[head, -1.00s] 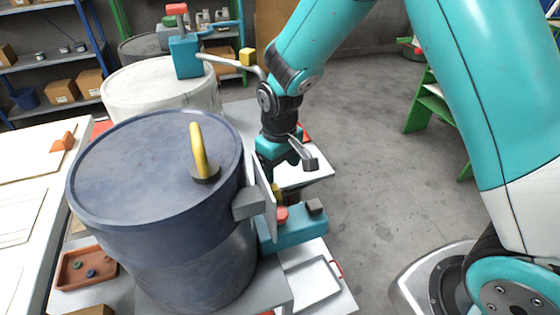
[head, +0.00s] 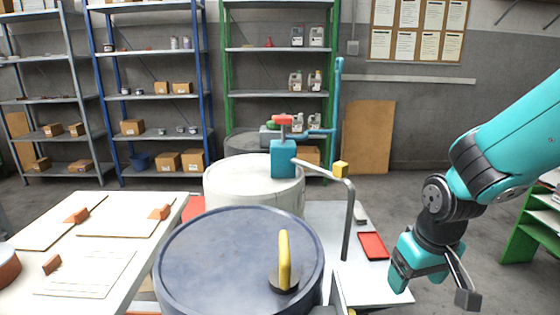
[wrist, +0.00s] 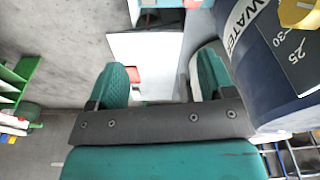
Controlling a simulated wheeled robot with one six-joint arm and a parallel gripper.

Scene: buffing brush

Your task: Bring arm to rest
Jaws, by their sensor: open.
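My gripper (head: 402,282) hangs in the air at the right of the head view, to the right of the blue drum. In the wrist view its two teal fingers (wrist: 160,85) stand apart with nothing between them. The blue drum (head: 222,262) with a yellow handle (head: 284,262) on its lid stands at the bottom centre. In the wrist view the drum (wrist: 262,95) is at the right, with "WATER" lettering and a dark number plate (wrist: 295,45).
A white drum (head: 235,188) with a teal pump (head: 285,160) and bent pipe stands behind. A red tray (head: 373,246) lies on a pale surface left of my gripper. A white table (head: 110,235) is at left, a green rack (head: 540,228) at right. Floor between is clear.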

